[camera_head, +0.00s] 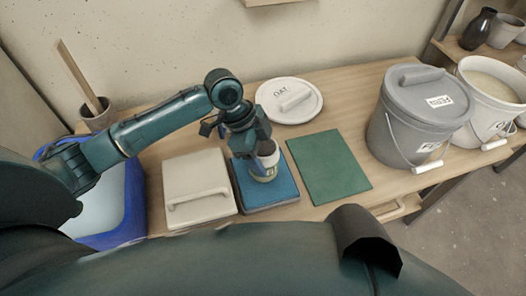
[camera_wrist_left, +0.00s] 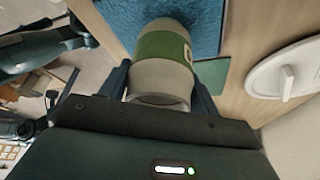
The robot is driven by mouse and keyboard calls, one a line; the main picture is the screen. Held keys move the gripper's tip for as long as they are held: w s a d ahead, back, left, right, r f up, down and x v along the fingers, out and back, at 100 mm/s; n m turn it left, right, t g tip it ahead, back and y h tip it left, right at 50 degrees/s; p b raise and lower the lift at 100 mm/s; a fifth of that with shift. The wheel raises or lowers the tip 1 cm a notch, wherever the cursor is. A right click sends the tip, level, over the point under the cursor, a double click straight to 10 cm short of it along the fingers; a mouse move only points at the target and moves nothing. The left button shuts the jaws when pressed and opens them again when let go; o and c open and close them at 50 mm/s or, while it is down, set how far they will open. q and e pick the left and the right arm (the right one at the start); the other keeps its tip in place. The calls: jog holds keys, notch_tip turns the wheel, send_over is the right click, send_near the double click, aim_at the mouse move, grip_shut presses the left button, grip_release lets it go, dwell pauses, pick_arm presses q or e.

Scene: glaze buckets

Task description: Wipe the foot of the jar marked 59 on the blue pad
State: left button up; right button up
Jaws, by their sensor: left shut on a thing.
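A pale jar (camera_head: 266,173) with a green band is at the blue pad (camera_head: 284,196). In the left wrist view the jar (camera_wrist_left: 163,70) shows large, with its green band and part of a pale label, and its far end is against or just over the blue pad (camera_wrist_left: 205,18). Whether the foot touches the pad I cannot tell. The number on the label is not readable. My left gripper (camera_head: 262,158) is shut on the jar, with a finger on each side in the left wrist view. My right gripper is not in view.
A green mat (camera_head: 328,167) lies right of the blue pad, a cream slab with a handle (camera_head: 190,170) left. A round white lid (camera_head: 309,108) lies behind. A blue tub (camera_head: 134,190) stands left; a grey bucket (camera_head: 395,135) and a white bucket (camera_head: 483,125) stand right.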

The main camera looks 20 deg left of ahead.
pick_arm(q)
jog(key=shift+f, duration=0.5)
